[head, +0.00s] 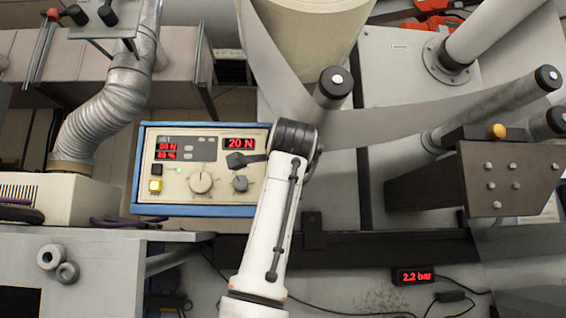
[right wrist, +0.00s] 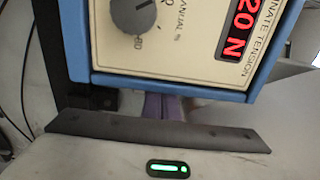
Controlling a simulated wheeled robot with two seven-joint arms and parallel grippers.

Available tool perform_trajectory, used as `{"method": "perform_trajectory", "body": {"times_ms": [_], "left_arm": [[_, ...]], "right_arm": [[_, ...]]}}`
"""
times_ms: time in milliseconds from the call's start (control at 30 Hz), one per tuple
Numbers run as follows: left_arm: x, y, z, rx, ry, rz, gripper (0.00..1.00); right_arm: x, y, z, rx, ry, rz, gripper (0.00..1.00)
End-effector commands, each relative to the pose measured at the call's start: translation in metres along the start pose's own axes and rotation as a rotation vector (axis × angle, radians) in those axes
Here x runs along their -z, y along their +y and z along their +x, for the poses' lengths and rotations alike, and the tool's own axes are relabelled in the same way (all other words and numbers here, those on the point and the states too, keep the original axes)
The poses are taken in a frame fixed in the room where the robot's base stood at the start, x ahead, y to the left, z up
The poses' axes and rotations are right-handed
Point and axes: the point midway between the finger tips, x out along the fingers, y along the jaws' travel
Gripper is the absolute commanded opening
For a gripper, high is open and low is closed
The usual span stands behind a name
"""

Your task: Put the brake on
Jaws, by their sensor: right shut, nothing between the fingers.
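The control box (head: 139,168), blue with a cream face, stands left of centre in the head view. Its face carries red readouts (head: 238,143), a black switch (head: 156,169), a yellow button (head: 155,186), a large pale knob (head: 200,181) and a smaller grey knob (head: 240,183). My right gripper (head: 238,160) is dark and shut, overlapping the face's right part, above the grey knob. Contact cannot be told. The right wrist view shows the box (right wrist: 160,88) turned, with a dark knob (right wrist: 133,15) and "20 N" readout (right wrist: 240,22). My left gripper is out of view.
A cream roll (head: 305,25) feeds a grey web around rollers, one of them (head: 335,85) close to my right wrist. A bracket (head: 480,180) stands at right. A "2.2 bar" gauge (head: 413,277) sits lower right. A ribbed hose (head: 105,100) runs left of the box.

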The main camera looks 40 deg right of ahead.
Motion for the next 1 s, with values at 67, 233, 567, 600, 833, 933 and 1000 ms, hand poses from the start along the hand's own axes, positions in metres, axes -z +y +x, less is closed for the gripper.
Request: {"method": "perform_trajectory", "body": {"times_ms": [67,233,567,600,833,933,1000], "left_arm": [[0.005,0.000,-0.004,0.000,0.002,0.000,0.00],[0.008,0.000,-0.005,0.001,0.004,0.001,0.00],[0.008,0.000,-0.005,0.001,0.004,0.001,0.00],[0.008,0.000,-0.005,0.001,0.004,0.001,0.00],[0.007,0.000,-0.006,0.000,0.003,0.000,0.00],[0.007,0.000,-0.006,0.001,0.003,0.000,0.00],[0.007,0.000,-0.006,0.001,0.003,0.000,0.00]], "right_arm": [[0.001,-0.002,0.010,-0.001,0.001,-0.001,0.00],[0.001,-0.001,0.020,0.000,0.001,0.001,0.00],[0.000,0.000,0.021,0.000,0.000,0.001,0.00],[0.001,0.000,0.022,0.000,0.000,0.001,0.00],[0.006,0.000,0.035,0.001,0.000,0.001,0.00],[0.006,0.001,0.035,-0.002,0.000,0.000,0.00],[0.005,0.002,0.036,-0.004,-0.001,0.000,0.00]]}}
